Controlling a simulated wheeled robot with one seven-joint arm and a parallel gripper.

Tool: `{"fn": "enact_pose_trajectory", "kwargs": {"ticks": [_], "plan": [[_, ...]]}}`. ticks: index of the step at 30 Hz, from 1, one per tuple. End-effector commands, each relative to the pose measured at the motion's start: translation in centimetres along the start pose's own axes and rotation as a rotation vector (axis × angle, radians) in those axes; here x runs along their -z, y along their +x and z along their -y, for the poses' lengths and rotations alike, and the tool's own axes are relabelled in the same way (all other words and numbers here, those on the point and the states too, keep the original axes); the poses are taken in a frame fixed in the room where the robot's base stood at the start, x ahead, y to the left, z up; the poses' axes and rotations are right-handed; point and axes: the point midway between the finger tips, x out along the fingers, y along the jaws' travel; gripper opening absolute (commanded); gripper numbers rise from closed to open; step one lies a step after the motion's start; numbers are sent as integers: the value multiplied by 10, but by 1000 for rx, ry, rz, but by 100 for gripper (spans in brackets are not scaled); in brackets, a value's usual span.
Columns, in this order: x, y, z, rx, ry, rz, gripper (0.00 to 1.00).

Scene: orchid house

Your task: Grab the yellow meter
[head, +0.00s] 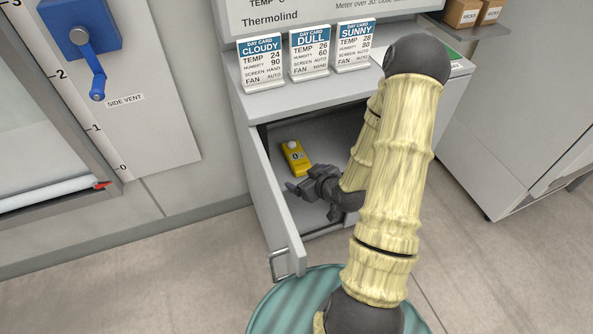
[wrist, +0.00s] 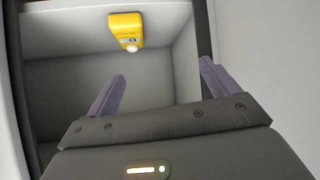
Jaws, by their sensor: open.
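The yellow meter (head: 296,158) lies inside the open grey cabinet, on its floor toward the left side. It has a white round knob or dome at one end and a small dark display. In the wrist view the meter (wrist: 127,31) is at the top, beyond the fingertips and a little left of the middle between them. My gripper (head: 296,188) is at the cabinet opening, just in front of the meter and apart from it. In the wrist view my gripper (wrist: 162,78) has its two purple-grey fingers spread with nothing between them.
The cabinet door (head: 272,213) stands open at the left, close to my gripper, with a handle (head: 286,264) at its lower edge. Day cards (head: 309,53) stand on the cabinet top (head: 290,92). A blue crank (head: 90,60) is on the left wall. The cabinet floor around the meter looks clear.

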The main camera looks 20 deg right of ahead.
Motion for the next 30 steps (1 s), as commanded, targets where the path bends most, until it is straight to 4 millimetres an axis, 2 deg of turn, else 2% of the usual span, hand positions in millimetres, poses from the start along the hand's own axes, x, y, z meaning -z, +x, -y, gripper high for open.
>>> {"fn": "enact_pose_trajectory", "kwargs": {"ticks": [1,6,10,15,24,30], "plan": [[-28,17,-2,-12,26,-50,87],[-65,38,-14,-84,92,-247,87],[-82,42,-25,-155,140,-372,87],[-88,38,-34,-208,169,-447,87],[-86,37,-35,-210,169,-451,87],[-82,52,-38,-210,165,-453,87]]}}
